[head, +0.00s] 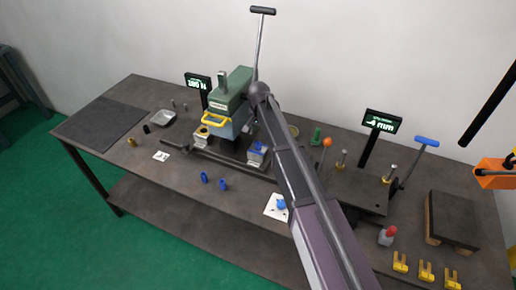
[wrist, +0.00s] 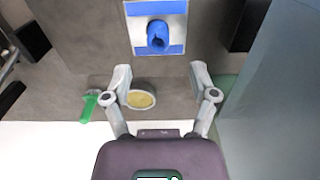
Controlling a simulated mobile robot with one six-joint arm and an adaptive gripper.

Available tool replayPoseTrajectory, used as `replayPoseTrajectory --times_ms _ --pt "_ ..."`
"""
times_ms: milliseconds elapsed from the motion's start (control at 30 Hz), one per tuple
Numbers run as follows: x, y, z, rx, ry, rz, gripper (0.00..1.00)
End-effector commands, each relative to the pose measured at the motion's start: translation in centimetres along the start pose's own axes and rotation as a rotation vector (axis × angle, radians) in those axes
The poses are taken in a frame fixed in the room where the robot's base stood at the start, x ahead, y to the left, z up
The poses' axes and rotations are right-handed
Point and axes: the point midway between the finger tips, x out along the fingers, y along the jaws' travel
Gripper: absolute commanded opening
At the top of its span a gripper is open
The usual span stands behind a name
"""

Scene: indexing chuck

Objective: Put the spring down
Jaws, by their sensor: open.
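In the wrist view, my gripper (wrist: 160,78) is open, its two grey fingers apart with nothing held between them. A blue hollow piece (wrist: 158,36) stands on a block with blue and white bands (wrist: 142,8), just beyond the fingertips and apart from them. This block (head: 257,157) appears beside the machine in the head view, with blue on top (head: 258,146). In the head view my arm crosses the bench and my gripper is hidden. I cannot make out a clear coil, so I cannot tell which piece is the spring.
A round dish (wrist: 141,99) and a green piece (wrist: 89,106) lie near the fingers. The green machine (head: 233,88) stands close by. Two blue cylinders (head: 204,178) (head: 223,184) stand at the bench front. A display (head: 383,122) and an orange-knobbed lever (head: 326,143) are to the right.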

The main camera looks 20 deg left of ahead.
Motion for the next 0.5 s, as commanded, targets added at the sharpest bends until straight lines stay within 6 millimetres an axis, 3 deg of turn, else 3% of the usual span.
replayPoseTrajectory --times_ms 500 --pt "3.9 0.2 0.7 0.001 0.0 0.0 0.75"
